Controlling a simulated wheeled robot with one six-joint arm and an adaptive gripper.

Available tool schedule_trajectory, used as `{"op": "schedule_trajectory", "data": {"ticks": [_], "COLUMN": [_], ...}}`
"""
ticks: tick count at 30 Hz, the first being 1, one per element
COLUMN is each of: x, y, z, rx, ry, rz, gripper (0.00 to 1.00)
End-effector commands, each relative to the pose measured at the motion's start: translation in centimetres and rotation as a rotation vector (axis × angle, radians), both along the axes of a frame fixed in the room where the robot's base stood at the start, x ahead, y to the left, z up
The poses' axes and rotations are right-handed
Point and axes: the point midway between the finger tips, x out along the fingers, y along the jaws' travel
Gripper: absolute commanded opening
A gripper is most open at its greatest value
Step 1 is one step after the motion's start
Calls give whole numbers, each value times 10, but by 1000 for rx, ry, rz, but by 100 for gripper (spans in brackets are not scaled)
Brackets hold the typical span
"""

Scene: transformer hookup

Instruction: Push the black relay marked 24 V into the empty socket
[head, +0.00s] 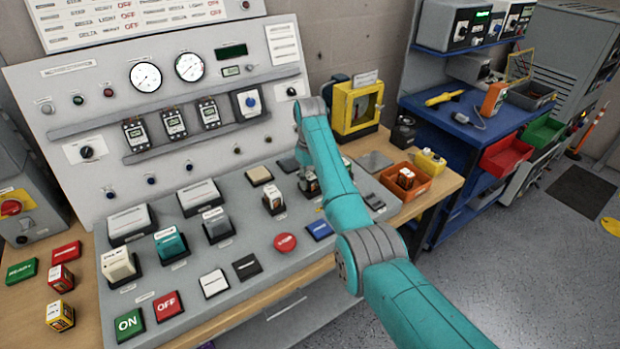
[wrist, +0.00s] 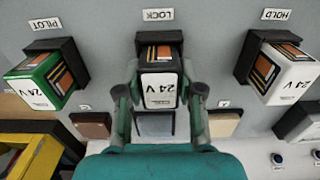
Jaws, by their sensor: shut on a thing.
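In the wrist view, my gripper (wrist: 160,92) is shut on the black relay (wrist: 159,90), one finger on each side. The relay's white label reads 24 V. Its far end is at the dark socket (wrist: 146,37) under the LOCK label, lined up with it. I cannot tell how deep it sits. In the head view, my gripper (head: 309,183) is at the console, mostly hidden by my teal arm, and the relay is hard to make out there.
A green 24 V relay (wrist: 38,80) stands in the PILOT socket on one side. A white 24 V relay (wrist: 290,80) stands in the HOLD socket on the other, also seen in the head view (head: 273,199). A yellow frame (head: 354,108) stands behind my arm.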

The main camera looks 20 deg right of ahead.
Motion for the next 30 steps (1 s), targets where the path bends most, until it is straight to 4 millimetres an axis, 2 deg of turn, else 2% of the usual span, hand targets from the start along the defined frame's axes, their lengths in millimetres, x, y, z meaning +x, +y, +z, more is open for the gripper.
{"op": "schedule_trajectory", "data": {"ticks": [1, 4, 17, 30], "x": [0, 0, 0, 0], "y": [0, 0, 0, 0], "z": [-1, -1, 3, 32], "rx": [0, 0, 0, 0], "ry": [1, 1, 0, 0], "rz": [0, 0, 0, 0], "gripper": [42, 66, 66, 66]}}
